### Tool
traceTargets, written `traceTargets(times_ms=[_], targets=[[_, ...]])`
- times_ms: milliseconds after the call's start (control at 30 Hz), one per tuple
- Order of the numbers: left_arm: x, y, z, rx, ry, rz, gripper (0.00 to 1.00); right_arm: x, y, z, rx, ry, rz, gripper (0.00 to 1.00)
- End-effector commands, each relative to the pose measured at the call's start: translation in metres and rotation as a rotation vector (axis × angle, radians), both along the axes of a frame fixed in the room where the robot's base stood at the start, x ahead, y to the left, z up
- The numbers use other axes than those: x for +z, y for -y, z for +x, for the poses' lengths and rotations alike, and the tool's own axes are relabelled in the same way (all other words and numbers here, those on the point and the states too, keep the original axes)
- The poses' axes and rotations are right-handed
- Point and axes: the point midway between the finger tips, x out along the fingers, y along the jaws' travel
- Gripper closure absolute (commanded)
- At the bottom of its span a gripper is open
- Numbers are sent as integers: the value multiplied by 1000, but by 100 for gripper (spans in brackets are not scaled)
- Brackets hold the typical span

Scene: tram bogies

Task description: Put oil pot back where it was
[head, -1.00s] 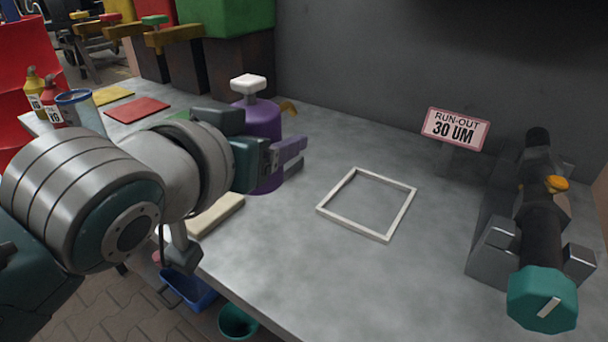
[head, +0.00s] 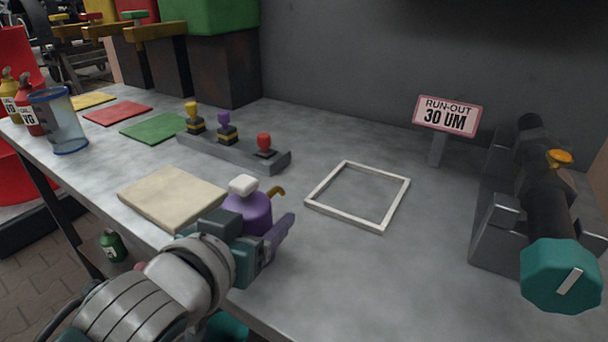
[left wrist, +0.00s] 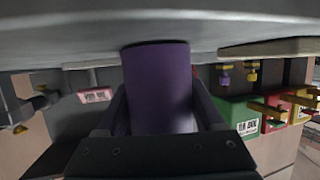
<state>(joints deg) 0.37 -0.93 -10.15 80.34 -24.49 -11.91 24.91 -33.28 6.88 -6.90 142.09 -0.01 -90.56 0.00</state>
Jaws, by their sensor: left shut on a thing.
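The oil pot (head: 252,212) is a purple pot with a white cap and a brass-coloured spout, near the front of the grey bench. My left gripper (head: 277,238) is shut around its body and hides its lower part in the head view. The pot looks upright. In the left wrist view the purple body (left wrist: 158,88) stands between the two dark fingers, with the bench surface at the top of the picture. I cannot tell whether the pot touches the bench. An empty white square frame (head: 312,202) lies to the right of the pot. My right gripper is not in view.
A beige pad (head: 170,196) lies left of the pot. A grey rack (head: 225,152) with three coloured-knob stamps stands behind. A run-out sign (head: 446,114) and a dark shaft on a stand (head: 548,205) are to the right.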

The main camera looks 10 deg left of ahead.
Motion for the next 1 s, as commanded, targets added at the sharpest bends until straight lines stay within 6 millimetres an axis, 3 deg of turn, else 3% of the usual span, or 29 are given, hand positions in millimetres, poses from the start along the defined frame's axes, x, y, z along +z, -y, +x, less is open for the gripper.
traceTargets(times_ms=[167,200,433,767,1000], targets=[[-4,0,0,0,1,0,96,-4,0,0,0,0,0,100],[-4,0,0,0,-1,0,29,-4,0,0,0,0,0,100],[-3,0,0,0,-1,0,3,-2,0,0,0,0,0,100],[1,0,0,0,-1,1,0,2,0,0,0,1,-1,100],[15,-4,-35,1,-5,0,0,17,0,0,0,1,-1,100]])
